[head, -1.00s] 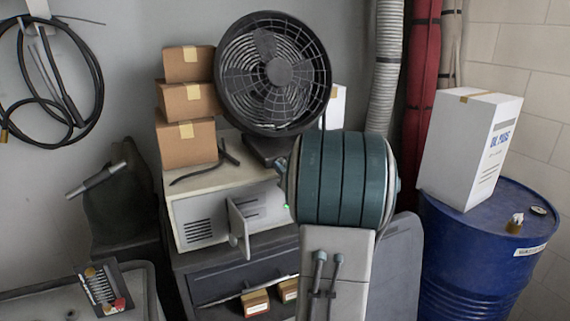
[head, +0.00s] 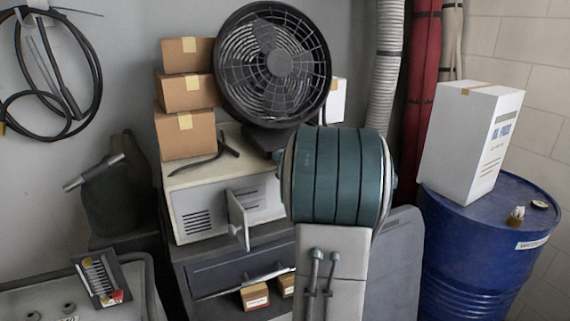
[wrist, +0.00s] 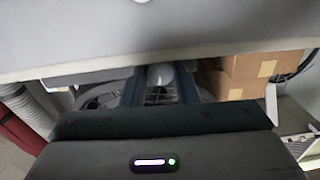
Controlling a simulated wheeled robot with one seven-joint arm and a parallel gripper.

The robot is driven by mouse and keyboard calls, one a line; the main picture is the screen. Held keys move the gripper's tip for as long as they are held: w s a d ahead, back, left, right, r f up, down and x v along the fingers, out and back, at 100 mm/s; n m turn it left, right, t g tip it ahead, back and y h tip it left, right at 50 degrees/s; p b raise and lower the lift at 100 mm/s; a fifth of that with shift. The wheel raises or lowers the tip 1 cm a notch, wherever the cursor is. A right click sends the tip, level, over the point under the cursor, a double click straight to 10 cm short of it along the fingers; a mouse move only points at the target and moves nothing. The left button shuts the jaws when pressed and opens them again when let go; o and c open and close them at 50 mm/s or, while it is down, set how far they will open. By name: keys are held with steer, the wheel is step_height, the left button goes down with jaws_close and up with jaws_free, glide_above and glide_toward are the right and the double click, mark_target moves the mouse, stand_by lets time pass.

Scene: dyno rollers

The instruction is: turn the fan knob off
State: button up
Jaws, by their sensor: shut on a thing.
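The black round fan (head: 274,65) stands on the pale cabinet top (head: 195,175), its grille facing me. Its knob cannot be made out in the head view. My teal and grey arm hides my gripper there. In the wrist view my gripper (wrist: 160,90) reaches forward with its two dark blue fingers close together. A small pale rounded piece (wrist: 160,75), which looks like the fan knob, sits between them, and the jaws are shut on it. Curved dark parts, probably of the fan, show beside the fingers.
Stacked cardboard boxes (head: 187,92) stand left of the fan. A small cabinet door (head: 238,220) hangs open below it. A pale hose (head: 385,80) and red fabric (head: 422,85) hang at right. A white box (head: 470,140) stands on a blue drum (head: 480,255).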

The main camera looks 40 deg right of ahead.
steer(key=shift+n+b, duration=0.95)
steer(key=shift+n, duration=0.35)
steer(key=shift+c, duration=0.2)
steer(key=shift+o, duration=0.2)
steer(key=o, duration=0.7)
steer(key=shift+s, duration=0.1)
steer(key=s+a, duration=0.1)
steer(key=s, duration=0.3)
steer(key=s+a+b, duration=0.1)
steer(key=s, duration=0.8)
steer(key=shift+s+a+r, duration=0.1)
steer(key=shift+s+a, duration=0.1)
steer(key=shift+a, duration=0.2)
